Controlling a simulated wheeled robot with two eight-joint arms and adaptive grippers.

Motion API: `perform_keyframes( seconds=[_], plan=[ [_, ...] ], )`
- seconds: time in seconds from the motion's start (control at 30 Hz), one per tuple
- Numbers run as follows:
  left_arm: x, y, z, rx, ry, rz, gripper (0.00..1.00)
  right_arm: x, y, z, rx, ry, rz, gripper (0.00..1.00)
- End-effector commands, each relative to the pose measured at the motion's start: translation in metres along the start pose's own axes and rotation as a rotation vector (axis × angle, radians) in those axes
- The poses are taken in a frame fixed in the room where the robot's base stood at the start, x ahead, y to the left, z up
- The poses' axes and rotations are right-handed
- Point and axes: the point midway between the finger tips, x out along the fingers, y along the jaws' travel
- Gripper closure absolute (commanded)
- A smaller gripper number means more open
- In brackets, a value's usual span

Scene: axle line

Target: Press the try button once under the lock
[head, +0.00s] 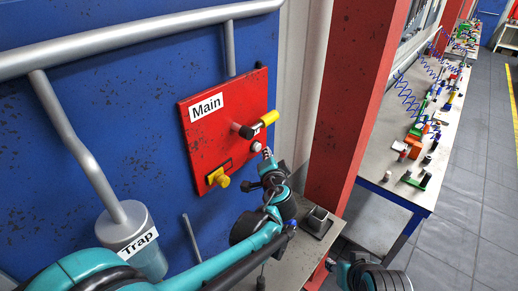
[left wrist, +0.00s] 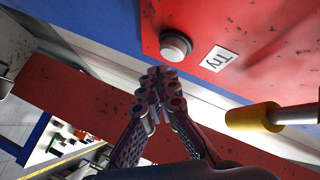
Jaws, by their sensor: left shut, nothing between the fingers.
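A red panel (head: 205,135) labelled "Main" is fixed to the blue wall. The try button (head: 256,146), a pale round cap, sits on its right part, below a yellow-handled lever (head: 262,123). In the left wrist view the button (left wrist: 175,45) is grey with a dark collar, beside a "Try" label (left wrist: 219,59). A yellow fitting (head: 218,177), perhaps the lock, is at the panel's lower left. My left gripper (head: 267,154) is shut and empty, its tips just right of and below the button. In the wrist view the tips (left wrist: 160,77) appear apart from the button.
A grey rail (head: 130,36) crosses the wall above the panel. A grey cylinder marked "Trap" (head: 133,240) stands at lower left. A red post (head: 352,100) rises right of the panel. A bench (head: 395,182) with several small parts extends beyond, beside clear floor.

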Motion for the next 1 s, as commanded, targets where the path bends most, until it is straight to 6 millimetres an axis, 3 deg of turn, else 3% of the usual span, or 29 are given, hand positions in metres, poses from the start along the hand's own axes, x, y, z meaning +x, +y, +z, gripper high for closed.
perform_keyframes(
  seconds=[1.0],
  plan=[
    [0.0054, -0.0040, 0.0044, 0.001, 0.000, 0.000, 1.00, 0.0023, 0.0000, 0.0017, 0.000, 0.000, 0.000, 0.60]
  ],
)
